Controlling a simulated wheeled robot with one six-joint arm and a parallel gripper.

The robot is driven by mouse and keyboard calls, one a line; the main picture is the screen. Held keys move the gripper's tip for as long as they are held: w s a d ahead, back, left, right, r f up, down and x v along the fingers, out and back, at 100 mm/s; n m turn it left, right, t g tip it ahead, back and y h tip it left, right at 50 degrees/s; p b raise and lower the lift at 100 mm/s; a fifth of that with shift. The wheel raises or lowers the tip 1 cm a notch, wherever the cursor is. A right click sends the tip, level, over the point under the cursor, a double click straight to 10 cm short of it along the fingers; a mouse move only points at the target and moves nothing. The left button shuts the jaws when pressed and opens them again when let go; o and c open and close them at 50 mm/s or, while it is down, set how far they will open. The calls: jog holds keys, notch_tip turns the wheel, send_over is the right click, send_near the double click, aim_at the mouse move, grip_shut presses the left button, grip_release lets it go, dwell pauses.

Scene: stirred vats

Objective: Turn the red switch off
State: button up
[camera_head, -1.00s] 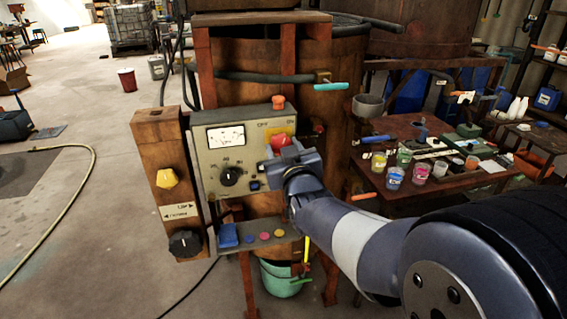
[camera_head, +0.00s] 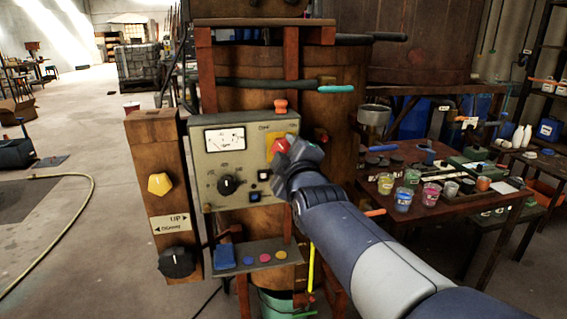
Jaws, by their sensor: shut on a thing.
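The red switch (camera_head: 281,147) sits on a yellow plate (camera_head: 271,157) at the right side of the grey control panel (camera_head: 226,138). An "OFF" label shows above the plate. My gripper (camera_head: 288,155) is at the switch from the lower right, with its jaws shut on it. The switch appears tilted toward the upper left. The gripper hides the right part of the plate, any label there and the far side of the switch.
A yellow knob (camera_head: 160,184) is on the wooden post at left. A table (camera_head: 446,213) with paint cups stands at right. Open floor lies at left.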

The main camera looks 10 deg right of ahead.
jog(key=shift+n+b, duration=0.45)
jog(key=shift+n, duration=0.65)
jog(key=o, duration=1)
